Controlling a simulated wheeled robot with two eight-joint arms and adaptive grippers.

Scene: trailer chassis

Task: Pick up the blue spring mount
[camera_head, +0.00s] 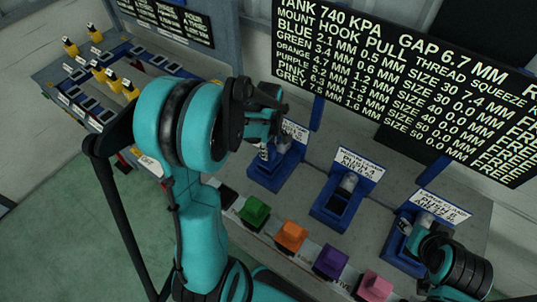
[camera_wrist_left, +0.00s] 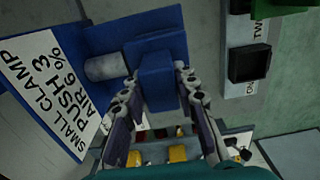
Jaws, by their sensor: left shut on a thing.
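The blue spring mount (camera_wrist_left: 157,82) is a blue block between the fingers of my left gripper (camera_wrist_left: 160,100) in the left wrist view. The gripper is shut on it. It is at the small clamp fixture, a blue base (camera_wrist_left: 150,22) with a grey cylinder; I cannot tell whether the block touches it. In the head view my left gripper (camera_head: 272,132) is above that fixture (camera_head: 275,172) and the arm hides the block. My right gripper (camera_head: 424,243) is at the lower right near the large clamp; its fingers are unclear.
Green (camera_head: 254,212), orange (camera_head: 291,236), purple (camera_head: 331,262) and pink (camera_head: 375,287) blocks line the front of the grey bench. A dark empty socket (camera_wrist_left: 249,64) lies beside them. A middle clamp (camera_head: 343,195) and a sign board (camera_head: 400,85) stand behind.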

